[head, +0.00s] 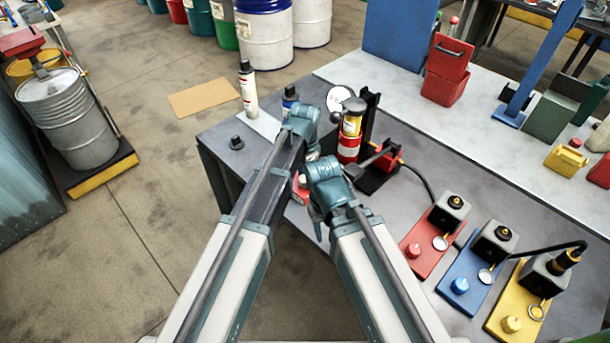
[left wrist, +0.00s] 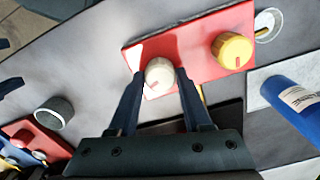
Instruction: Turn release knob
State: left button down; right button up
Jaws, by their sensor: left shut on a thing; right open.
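A cream knob (left wrist: 159,67) stands on a red panel (left wrist: 205,63) in the left wrist view. My left gripper (left wrist: 160,76) has one dark finger on each side of the knob and is shut on it. A yellow knob (left wrist: 233,49) with a red mark sits further right on the same panel. In the head view the red panel (head: 301,188) shows only in part between my arms. My left gripper's wrist is above it and hides the cream knob. My right gripper (head: 316,222) is open and empty, low over the table near the panel.
A pump stand with a red and yellow cylinder (head: 349,138) rises just beyond my grippers. A blue bottle (head: 290,100), a white bottle (head: 247,90) and a black knob-like piece (head: 237,143) stand left. Red (head: 418,256), blue (head: 460,283) and yellow (head: 500,318) base plates lie right.

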pick_arm(q)
jog(key=shift+m, duration=1.9)
jog(key=shift+c, duration=1.7)
grip_release()
notch_tip(320, 180, up, 14)
jog(key=p, duration=1.4)
pick_arm(e)
notch_tip(320, 180, up, 14)
pick_arm(q)
jog(key=shift+f, duration=0.15)
pick_arm(e)
jog(key=shift+f, duration=0.1)
